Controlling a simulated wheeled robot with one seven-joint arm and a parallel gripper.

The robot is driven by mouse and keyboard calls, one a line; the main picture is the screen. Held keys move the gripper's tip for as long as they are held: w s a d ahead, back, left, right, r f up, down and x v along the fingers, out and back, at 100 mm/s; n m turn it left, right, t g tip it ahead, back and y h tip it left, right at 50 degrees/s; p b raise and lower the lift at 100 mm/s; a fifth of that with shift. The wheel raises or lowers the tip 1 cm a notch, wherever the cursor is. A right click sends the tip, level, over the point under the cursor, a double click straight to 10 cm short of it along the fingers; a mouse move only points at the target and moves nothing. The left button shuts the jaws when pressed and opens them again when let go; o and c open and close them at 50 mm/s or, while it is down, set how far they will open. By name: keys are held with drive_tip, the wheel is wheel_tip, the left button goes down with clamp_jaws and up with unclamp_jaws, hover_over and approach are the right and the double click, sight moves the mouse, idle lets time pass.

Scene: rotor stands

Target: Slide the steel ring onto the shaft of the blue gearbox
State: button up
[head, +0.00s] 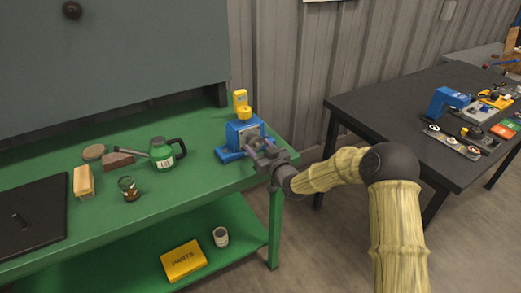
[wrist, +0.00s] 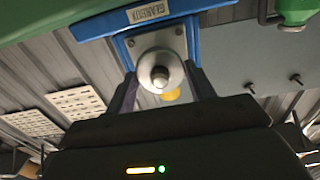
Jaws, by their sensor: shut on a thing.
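The blue gearbox (head: 243,133) stands near the right end of the green bench, and its blue body and label show upside down in the wrist view (wrist: 205,22). My gripper (head: 256,146) is at its front face, with a finger on each side of the shaft in the wrist view (wrist: 160,75). It is shut on the steel ring (wrist: 147,60), a pale round disc between the fingers. The rounded shaft end (wrist: 160,77) shows in the middle of the ring. How far along the shaft the ring sits cannot be told. In the head view my gripper hides the ring.
A yellow parts box (head: 184,261) lies on the lower shelf. A dark table (head: 385,100) with several parts stands at the right.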

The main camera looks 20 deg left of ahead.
drive_tip(key=shift+b+x, duration=0.45)
drive_tip(key=shift+x, duration=0.7)
idle(0.4)
drive_tip(key=o, duration=1.5)
drive_tip(key=shift+c, duration=0.2)
drive_tip(key=shift+s+d, duration=0.1)
drive_tip(key=shift+d, duration=0.05)
drive_tip(key=b+v, duration=0.1)
drive_tip(key=v, duration=0.7)
drive_tip(key=shift+s+d, duration=0.2)
drive_tip(key=shift+s, duration=0.05)
idle(0.5)
